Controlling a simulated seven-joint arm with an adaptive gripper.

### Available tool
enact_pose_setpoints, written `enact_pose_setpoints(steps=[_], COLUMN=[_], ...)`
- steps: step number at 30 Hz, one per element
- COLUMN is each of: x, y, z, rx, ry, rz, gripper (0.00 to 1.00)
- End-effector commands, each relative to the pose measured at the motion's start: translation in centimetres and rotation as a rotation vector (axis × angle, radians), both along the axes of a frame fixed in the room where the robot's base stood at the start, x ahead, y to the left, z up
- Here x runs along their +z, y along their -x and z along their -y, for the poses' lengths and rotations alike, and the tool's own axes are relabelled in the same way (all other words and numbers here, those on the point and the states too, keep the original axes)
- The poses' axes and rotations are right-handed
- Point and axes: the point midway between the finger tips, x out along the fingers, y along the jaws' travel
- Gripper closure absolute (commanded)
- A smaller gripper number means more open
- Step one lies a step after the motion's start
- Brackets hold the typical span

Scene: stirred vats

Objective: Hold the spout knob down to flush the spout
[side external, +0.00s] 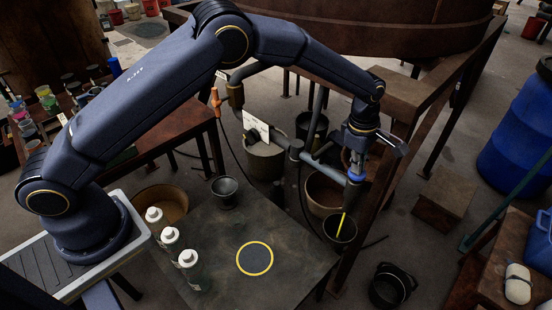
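My gripper (357,158) points down over the end of the pipe (318,162) at the spout. The blue spout tip (355,178) shows just below my fingers. The spout knob cannot be made out; my gripper covers that spot. Whether my fingers touch it, and whether they are open or shut, is too small to tell. A thin yellow-green stream (341,223) runs below the spout, down into a small dark bucket (339,238).
A dark table (215,255) bears a yellow-ringed disc (255,259), a dark cup (225,190) and three white-capped bottles (170,235). A brown pot (323,194) stands behind the bucket. A wooden frame post (372,200) rises close to my gripper's right. A white card (256,128) sits by the pipes.

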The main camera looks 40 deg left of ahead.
Motion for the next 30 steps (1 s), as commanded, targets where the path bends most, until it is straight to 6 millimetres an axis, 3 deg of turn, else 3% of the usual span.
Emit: enact_pose_setpoints(steps=[1, 2, 8, 21, 30], x=[-1.3, -1.3, 0.2, 10.5, 13.8], y=[0.6, 0.6, 0.6, 1.2, 1.6], z=[0.2, 0.2, 0.2, -0.5, -0.8], rx=[-0.003, -0.003, -0.004, -0.001, 0.0], ry=[-0.001, -0.001, 0.0, 0.004, 0.001], rz=[-0.019, -0.019, -0.014, 0.003, 0.001], gripper=[1.0, 1.0, 1.0, 1.0, 1.0])
